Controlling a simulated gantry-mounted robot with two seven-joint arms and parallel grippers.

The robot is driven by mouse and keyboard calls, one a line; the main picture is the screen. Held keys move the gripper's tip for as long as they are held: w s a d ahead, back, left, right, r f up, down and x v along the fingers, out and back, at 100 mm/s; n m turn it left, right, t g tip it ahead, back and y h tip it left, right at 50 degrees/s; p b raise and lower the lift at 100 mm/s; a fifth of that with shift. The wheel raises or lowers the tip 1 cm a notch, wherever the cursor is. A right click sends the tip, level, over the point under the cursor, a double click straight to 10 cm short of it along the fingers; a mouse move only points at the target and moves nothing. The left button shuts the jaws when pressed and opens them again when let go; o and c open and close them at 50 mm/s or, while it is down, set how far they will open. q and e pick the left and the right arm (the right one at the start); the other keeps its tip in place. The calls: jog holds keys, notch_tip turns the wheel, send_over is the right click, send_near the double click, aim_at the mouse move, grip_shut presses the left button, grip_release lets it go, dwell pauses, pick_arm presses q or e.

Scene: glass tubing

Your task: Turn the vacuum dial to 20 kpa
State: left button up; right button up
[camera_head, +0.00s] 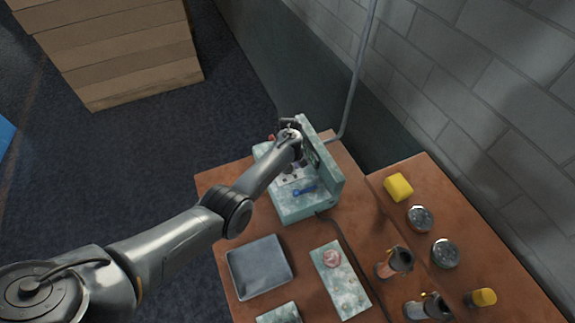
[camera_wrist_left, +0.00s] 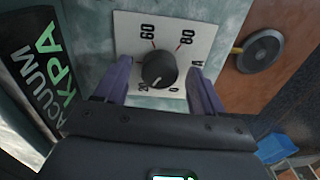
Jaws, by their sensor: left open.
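The vacuum dial is a black round knob (camera_wrist_left: 159,70) on a white scale plate (camera_wrist_left: 188,24) in the left wrist view. Marks 0, 20, 60 and 80 can be read; part of the scale is hidden. A label (camera_wrist_left: 38,70) reading "VACUUM KPA" is to the left. My left gripper (camera_wrist_left: 158,82) is open, with one purple finger on each side of the knob; I cannot tell whether they touch it. In the head view my left gripper (camera_head: 290,138) is at the green vacuum unit's upright panel (camera_head: 322,170), and the dial is hidden there. My right gripper is not in view.
The brown table (camera_head: 215,180) also holds a grey tray (camera_head: 260,267), a pale green block (camera_head: 340,280), a yellow block (camera_head: 398,187) and several small metal items. A grey hose (camera_head: 358,70) rises behind the unit. A brick wall (camera_head: 480,80) stands at the right.

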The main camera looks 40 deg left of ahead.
pick_arm(q)
notch_tip(320, 180, up, 10)
jog(key=p, duration=0.1)
jog(key=shift+w+r, duration=0.15)
jog(key=shift+d+p, duration=0.1)
jog(key=shift+p, duration=0.2)
dwell(0.3)
jog(key=s+d+f+m+t+y+p, duration=0.15)
jog(key=s+d+m, duration=0.25)
jog(key=s, duration=0.4)
jog(key=s+d+f+m+t+h+p, duration=0.1)
jog(key=s+d+m+p, duration=0.2)
jog(key=s, duration=0.5)
jog(key=s+d+r+m+p, duration=0.1)
jog(key=s+d+r+m, duration=0.2)
jog(key=s, duration=0.6)
jog(key=s+d+r+m+t+p, duration=0.1)
jog(key=s+d+r+m+p, duration=0.1)
jog(key=s+d+r+m, duration=0.2)
jog(key=s+d+r+h, duration=0.1)
jog(key=s+d+r, duration=0.1)
jog(key=s+r, duration=0.2)
jog(key=shift+s+r, duration=0.2)
jog(key=shift+s, duration=0.45)
